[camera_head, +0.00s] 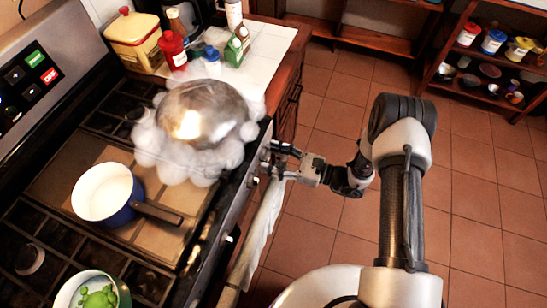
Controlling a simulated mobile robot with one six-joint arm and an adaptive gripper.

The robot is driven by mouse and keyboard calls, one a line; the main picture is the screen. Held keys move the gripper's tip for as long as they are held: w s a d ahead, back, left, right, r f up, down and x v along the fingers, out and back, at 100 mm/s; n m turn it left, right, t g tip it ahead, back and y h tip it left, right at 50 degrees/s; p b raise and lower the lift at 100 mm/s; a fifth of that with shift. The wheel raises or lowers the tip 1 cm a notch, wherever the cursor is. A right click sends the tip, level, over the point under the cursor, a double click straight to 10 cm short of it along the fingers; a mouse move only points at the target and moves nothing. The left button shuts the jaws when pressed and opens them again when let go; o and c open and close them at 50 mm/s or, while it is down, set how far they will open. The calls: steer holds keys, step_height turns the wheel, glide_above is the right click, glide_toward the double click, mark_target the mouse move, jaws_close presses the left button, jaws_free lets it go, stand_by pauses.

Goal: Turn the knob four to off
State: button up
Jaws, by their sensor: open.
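The stove's front panel (213,234) carries a row of knobs, seen from above and partly hidden. One pale knob (229,238) shows toward the lower end of the panel. Another small knob (254,181) shows further up, just below my gripper. I cannot tell by number which knob is knob four. My gripper (270,161) is open at the upper end of the panel, with its fingers pointing left at the panel. The fingers hide part of the knob area there. I cannot tell whether they touch a knob. A metal pot (207,108) on the burner behind is wrapped in white steam.
A blue-white saucepan (105,193) sits on the stove, handle toward the front. A bowl with green food (95,293) is at bottom left. A pale towel (262,228) hangs in front of the stove. Bottles and a yellow box (135,40) stand behind. The tiled floor (480,200) is clear at right.

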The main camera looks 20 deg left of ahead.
steer(key=shift+a, duration=0.15)
steer(key=shift+c, duration=0.3)
steer(key=c, duration=1)
steer(key=shift+m, duration=0.4)
steer(key=m, duration=1.7)
steer(key=shift+s+r, duration=0.15)
steer(key=shift+m, duration=0.3)
